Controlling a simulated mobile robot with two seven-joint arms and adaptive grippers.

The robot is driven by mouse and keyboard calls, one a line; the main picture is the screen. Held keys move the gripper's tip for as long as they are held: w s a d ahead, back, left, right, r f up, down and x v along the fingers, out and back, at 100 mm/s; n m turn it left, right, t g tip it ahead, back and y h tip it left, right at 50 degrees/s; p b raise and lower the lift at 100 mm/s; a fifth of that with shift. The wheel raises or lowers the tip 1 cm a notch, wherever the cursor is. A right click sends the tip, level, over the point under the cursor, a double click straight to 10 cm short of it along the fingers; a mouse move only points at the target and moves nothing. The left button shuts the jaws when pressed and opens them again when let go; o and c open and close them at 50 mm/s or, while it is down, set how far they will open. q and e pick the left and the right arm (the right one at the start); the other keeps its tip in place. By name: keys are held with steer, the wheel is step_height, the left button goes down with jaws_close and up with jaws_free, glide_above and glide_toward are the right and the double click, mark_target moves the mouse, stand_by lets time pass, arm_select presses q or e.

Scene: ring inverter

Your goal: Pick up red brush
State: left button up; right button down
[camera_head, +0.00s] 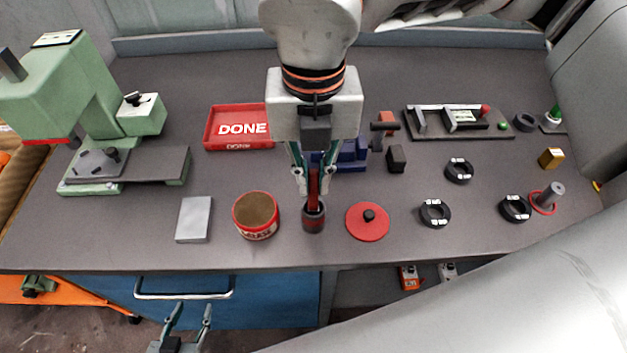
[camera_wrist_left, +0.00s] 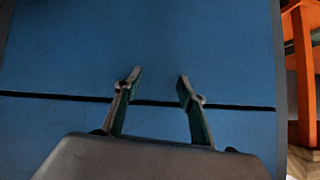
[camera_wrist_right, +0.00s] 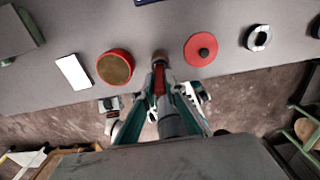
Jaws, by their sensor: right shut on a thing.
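The red brush (camera_head: 313,183) is upright between the fingers of my right gripper (camera_head: 313,190), which are shut on its red handle. Its lower end meets a dark cylindrical part (camera_head: 313,218) at the front of the bench; I cannot tell if that is a holder or part of the brush. In the right wrist view the red brush (camera_wrist_right: 160,80) shows between the fingers, partly hidden by them. My left gripper (camera_head: 187,322) is open and empty, below the bench's front edge. In the left wrist view it (camera_wrist_left: 158,82) faces a blue drawer front.
Close by on the bench are a round red tin (camera_head: 256,213) to the left and a red lid (camera_head: 368,222) to the right. A red DONE tray (camera_head: 238,142), a grey block (camera_head: 194,219), several black rings (camera_head: 435,213) and a green press (camera_head: 75,85) surround them. The blue drawer (camera_head: 240,300) has a handle.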

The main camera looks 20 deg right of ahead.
arm_select(q)
steer(key=shift+r+p, duration=0.45)
steer(key=shift+p, duration=0.05)
arm_select(e)
step_height(320, 180, up, 20)
steer(key=shift+f, duration=0.25)
stand_by(0.3)
